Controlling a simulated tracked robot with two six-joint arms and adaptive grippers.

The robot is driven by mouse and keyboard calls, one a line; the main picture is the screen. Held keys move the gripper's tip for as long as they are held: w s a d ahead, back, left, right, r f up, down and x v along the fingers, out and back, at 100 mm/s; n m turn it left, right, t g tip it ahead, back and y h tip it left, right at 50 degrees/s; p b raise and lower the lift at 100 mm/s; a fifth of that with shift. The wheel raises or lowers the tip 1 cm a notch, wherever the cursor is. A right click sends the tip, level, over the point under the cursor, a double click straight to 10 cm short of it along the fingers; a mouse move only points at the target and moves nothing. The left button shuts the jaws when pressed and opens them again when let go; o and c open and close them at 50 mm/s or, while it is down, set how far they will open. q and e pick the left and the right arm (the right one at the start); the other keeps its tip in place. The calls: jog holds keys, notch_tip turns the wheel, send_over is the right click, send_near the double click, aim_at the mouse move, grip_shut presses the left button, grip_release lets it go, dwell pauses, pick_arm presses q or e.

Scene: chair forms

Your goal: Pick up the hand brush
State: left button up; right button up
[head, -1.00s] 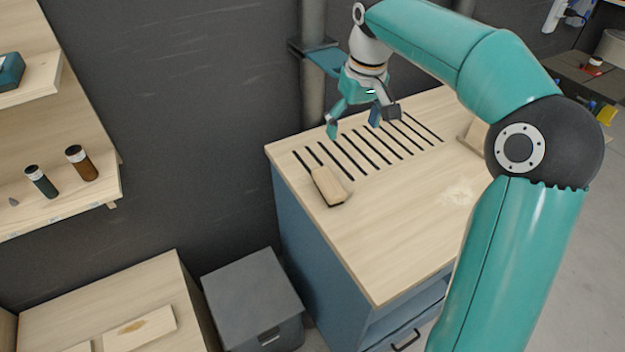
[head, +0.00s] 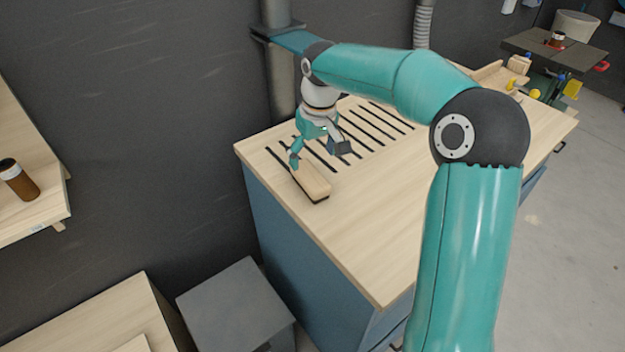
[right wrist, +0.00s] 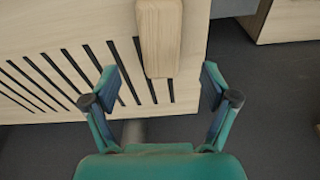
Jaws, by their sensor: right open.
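The hand brush (head: 310,183) has a pale wooden back and a dark underside edge. It lies on the slotted end of the wooden bench top (head: 360,230). My right gripper (head: 320,158) is open above the brush's far end, with its fingers pointing down. In the right wrist view the brush (right wrist: 159,38) runs down from the top edge, and its near end lies just ahead of and between the open fingers of my right gripper (right wrist: 160,88). I see no contact. My left gripper is not in view.
Dark slots (head: 375,128) cross the bench top beside the brush. A grey bin (head: 235,305) stands left of the blue cabinet. A shelf with a brown jar (head: 20,182) is at the left. A post (head: 280,85) stands behind the bench. The bench's front half is clear.

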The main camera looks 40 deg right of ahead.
aim_at(310, 173)
jog(key=shift+w+d+f, duration=0.1)
jog(key=shift+w+f, duration=0.1)
jog(key=shift+f, duration=1)
jog(key=shift+w+a+f, duration=0.1)
jog(key=shift+w+f, duration=0.05)
jog(key=shift+f, duration=1.05)
jog(key=shift+w+d+f, duration=0.1)
jog(key=shift+w+f, duration=0.1)
jog(key=shift+f, duration=1)
jog(key=c, duration=1.3)
jog(key=shift+r, duration=0.15)
jog(key=shift+c, duration=0.2)
notch_tip(310, 173, up, 20)
jog(key=p, duration=0.2)
jog(key=shift+p, duration=0.4)
